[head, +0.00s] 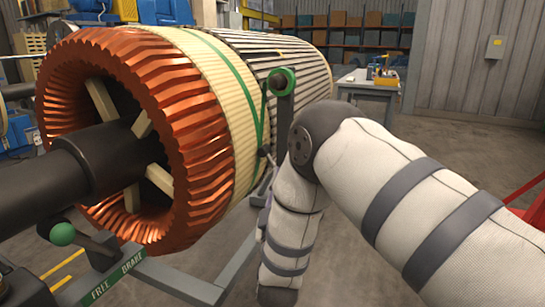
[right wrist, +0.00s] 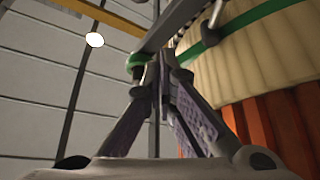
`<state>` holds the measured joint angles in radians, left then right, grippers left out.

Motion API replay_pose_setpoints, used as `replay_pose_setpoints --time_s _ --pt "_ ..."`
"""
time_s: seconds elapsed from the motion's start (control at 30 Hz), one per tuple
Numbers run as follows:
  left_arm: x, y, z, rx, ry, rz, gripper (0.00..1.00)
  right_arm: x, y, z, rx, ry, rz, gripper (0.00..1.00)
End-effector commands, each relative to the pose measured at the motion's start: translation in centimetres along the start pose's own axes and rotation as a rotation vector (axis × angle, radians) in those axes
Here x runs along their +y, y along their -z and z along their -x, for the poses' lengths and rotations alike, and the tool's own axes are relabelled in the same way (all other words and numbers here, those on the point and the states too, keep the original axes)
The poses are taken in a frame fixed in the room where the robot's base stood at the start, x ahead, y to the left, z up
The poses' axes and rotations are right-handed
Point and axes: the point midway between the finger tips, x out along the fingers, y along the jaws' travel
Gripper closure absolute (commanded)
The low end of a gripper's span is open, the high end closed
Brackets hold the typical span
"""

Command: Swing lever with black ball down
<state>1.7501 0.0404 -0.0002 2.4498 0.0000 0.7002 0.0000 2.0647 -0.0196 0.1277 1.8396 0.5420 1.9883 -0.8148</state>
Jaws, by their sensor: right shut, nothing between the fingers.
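A small black ball (right wrist: 210,36) shows in the right wrist view, beyond and to the right of my fingertips, against the green band of the rotor. A grey post with a green round pivot (head: 282,81) stands beside the rotor in the head view. A green ring (right wrist: 136,62) on a dark bar shows left of my fingertips in the wrist view. My right gripper (right wrist: 163,80) is shut and empty, pointing up near this bar; I cannot tell whether it touches. In the head view my arm mostly hides it. My left gripper is out of view.
The large rotor with copper windings (head: 205,150) fills the left and centre. A green ball lever (head: 62,234) sits at the front left by a "FREE BRAKE" plate (head: 115,277).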

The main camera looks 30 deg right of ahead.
Motion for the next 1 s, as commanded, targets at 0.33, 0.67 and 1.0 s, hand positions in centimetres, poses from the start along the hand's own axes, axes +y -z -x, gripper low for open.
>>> replay_pose_setpoints --time_s 0.33,0.67,1.0 --pt "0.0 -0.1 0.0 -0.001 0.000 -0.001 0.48 0.0 0.0 0.0 0.001 -0.001 0.000 1.00" --pt "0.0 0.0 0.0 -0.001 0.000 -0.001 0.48 0.1 0.0 -4.6 0.001 -0.006 -0.002 1.00" --pt "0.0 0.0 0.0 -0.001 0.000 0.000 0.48 0.0 -1.6 -9.6 -0.005 0.002 0.003 1.00"
